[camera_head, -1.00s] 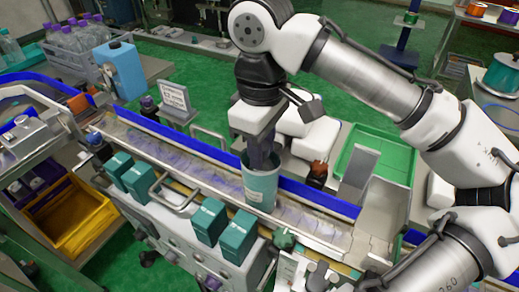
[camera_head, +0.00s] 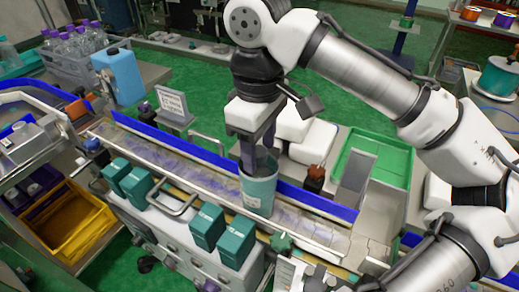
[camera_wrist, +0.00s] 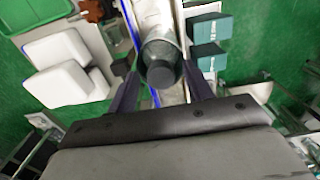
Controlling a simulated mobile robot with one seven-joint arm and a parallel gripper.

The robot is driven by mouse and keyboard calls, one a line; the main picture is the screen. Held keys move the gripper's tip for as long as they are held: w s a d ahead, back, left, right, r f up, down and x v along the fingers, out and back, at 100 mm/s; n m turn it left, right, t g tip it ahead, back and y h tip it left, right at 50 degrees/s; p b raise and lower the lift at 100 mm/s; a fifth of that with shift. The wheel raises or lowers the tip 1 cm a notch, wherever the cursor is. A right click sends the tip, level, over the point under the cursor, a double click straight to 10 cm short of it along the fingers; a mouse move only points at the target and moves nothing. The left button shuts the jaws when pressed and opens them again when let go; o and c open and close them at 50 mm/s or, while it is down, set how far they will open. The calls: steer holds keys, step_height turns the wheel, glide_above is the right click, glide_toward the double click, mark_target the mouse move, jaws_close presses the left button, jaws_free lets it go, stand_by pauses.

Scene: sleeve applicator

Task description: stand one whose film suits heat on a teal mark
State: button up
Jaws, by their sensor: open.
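A teal-grey cylinder (camera_head: 259,192) with a pale label stands upright on the conveyor (camera_head: 178,165) in the head view. My gripper (camera_head: 258,152) is directly above it, pointing down, with its fingers at its rim. In the wrist view a pale cylinder with a dark round top (camera_wrist: 163,62) lies between the spread fingers of my gripper (camera_wrist: 162,74), with gaps visible. Whether a finger touches it I cannot tell. The film's kind cannot be read. No teal mark can be made out clearly.
Several teal boxes (camera_head: 236,247) line the conveyor's front. A blue guard rail (camera_head: 320,204) runs along its back. A small sign (camera_head: 173,104) with unreadable text stands behind. A green tray (camera_head: 372,166) is to the right, a yellow bin (camera_head: 75,228) at lower left.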

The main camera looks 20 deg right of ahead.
step_height(320, 180, up, 11)
steer(key=shift+p, duration=0.3)
steer(key=shift+w+a+f, duration=0.1)
steer(key=shift+f, duration=0.05)
stand_by(0.4)
